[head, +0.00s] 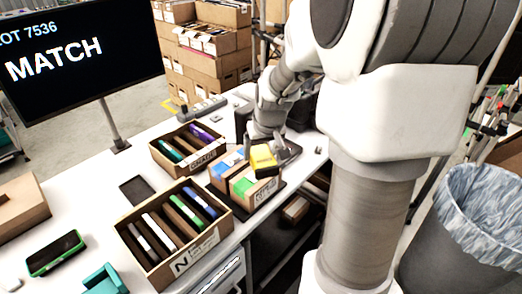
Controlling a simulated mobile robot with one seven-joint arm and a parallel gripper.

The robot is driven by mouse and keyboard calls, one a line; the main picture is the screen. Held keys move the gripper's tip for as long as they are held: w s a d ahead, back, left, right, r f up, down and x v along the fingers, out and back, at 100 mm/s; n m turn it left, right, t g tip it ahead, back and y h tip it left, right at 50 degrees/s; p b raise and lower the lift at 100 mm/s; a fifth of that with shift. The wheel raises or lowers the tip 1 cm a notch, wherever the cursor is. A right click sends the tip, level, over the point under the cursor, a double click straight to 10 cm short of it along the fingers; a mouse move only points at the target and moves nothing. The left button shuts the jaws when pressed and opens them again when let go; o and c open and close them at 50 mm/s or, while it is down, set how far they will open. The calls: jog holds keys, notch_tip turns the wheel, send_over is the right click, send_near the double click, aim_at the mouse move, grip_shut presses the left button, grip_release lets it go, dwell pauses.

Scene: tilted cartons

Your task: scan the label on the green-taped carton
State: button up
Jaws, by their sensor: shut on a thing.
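The green-taped carton (243,187) is a small brown box with a green patch on top. It stands on a dark pad at the table's right edge, beside a blue-taped carton (225,168). A pale printed label (265,193) shows on the right-hand face of this group; its text is too small to read. My gripper (263,147) is shut on a yellow object (264,160) with dark edges, just above and behind the green patch. I cannot tell whether the yellow object touches the cartons. The fingertips are mostly hidden.
A monitor (80,55) reads "MATCH" with a lot number ending 7536. Two open boxes of folders (160,265) (165,158) stand left of the cartons. A green-rimmed device (56,253) and a teal holder (104,280) lie front left. A lined bin (480,215) stands right.

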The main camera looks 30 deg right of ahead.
jog(key=shift+r+p, duration=1.8)
jog(key=shift+r, duration=0.8)
